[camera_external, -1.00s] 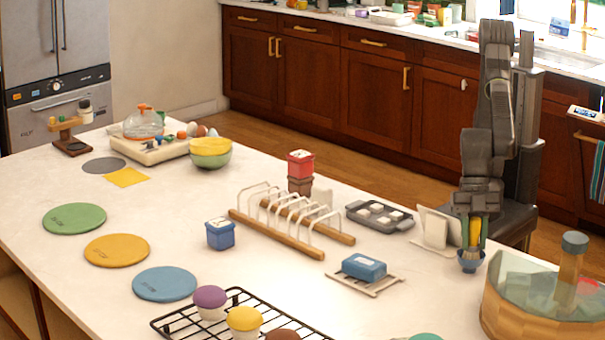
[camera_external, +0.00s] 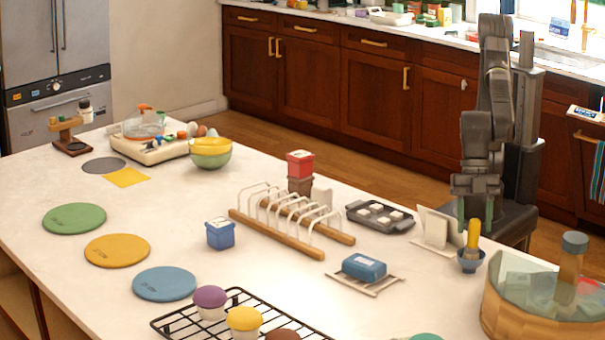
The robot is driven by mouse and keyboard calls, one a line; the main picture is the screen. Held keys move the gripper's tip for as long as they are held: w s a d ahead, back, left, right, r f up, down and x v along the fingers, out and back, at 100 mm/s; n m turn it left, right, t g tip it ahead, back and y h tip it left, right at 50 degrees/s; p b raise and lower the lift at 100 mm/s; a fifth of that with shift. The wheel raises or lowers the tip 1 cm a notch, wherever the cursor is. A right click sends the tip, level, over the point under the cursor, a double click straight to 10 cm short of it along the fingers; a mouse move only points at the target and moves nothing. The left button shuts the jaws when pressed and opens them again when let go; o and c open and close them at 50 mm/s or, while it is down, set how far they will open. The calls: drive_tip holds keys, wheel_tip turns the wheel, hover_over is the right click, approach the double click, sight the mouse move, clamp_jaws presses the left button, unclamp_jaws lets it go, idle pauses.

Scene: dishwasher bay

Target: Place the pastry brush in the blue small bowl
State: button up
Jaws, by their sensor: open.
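The pastry brush, with a yellow handle (camera_external: 473,234), stands nearly upright in the small blue bowl (camera_external: 470,262) at the counter's right side. Its lower end is inside the bowl and hidden by the rim. My gripper (camera_external: 475,214) is open, with its two green-tipped fingers apart on either side of the top of the handle. It is raised above the bowl and appears to hold nothing.
A white holder (camera_external: 436,230) stands just left of the bowl. A wooden basket with a clear lid (camera_external: 540,305) is close on the right. A blue block on a slatted rack (camera_external: 364,268) and a dark tray (camera_external: 380,217) lie further left.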

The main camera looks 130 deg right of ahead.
drive_tip(key=v, duration=0.8)
